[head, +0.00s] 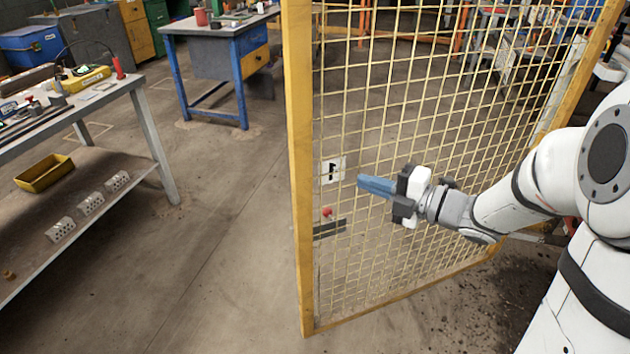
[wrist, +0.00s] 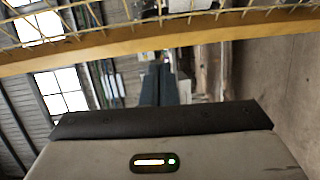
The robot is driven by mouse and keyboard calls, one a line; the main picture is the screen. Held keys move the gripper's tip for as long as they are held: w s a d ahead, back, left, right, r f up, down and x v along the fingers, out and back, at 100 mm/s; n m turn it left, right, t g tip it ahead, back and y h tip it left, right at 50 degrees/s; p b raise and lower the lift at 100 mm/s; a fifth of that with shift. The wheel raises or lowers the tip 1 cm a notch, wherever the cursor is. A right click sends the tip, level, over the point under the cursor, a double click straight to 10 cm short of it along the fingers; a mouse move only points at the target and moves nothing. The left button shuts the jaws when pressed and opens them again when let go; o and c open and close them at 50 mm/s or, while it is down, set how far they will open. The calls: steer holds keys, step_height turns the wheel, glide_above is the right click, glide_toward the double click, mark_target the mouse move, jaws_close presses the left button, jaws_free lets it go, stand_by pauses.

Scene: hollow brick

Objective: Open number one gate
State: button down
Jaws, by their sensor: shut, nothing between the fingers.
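The number one gate is a yellow-framed wire mesh panel (head: 298,120) in the head view. A white plate with a black "1" (head: 333,170) hangs on its mesh near the left post. Below the plate are a red knob (head: 327,213) and a dark latch bar (head: 329,229). My gripper (head: 362,182) is shut and empty, its blue-grey fingers pointing left, just right of the plate. Whether it touches the mesh cannot be told. In the wrist view, my shut fingers (wrist: 160,82) lie below the yellow frame bar (wrist: 150,45), with mesh beyond.
No fence joins the gate's left post in the head view; open concrete floor (head: 215,260) lies there. A grey workbench (head: 150,125) with a yellow bin (head: 44,173) on its lower shelf stands left. A blue-legged table (head: 183,85) stands behind. Racks (head: 520,45) show through the mesh.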

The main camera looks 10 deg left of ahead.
steer(key=s+f+n+g+y, duration=0.1)
steer(key=s+f+n+g, duration=0.1)
glide_toward(296, 169)
steer(key=s+a, duration=0.2)
steer(key=a, duration=0.3)
steer(key=w, duration=0.1)
steer(key=w+a, duration=0.1)
steer(key=shift+w+f+p, duration=0.2)
steer(key=shift+w+p, duration=0.1)
steer(key=shift+w, duration=0.05)
steer(key=shift+w+a, duration=0.3)
steer(key=shift+w, duration=0.15)
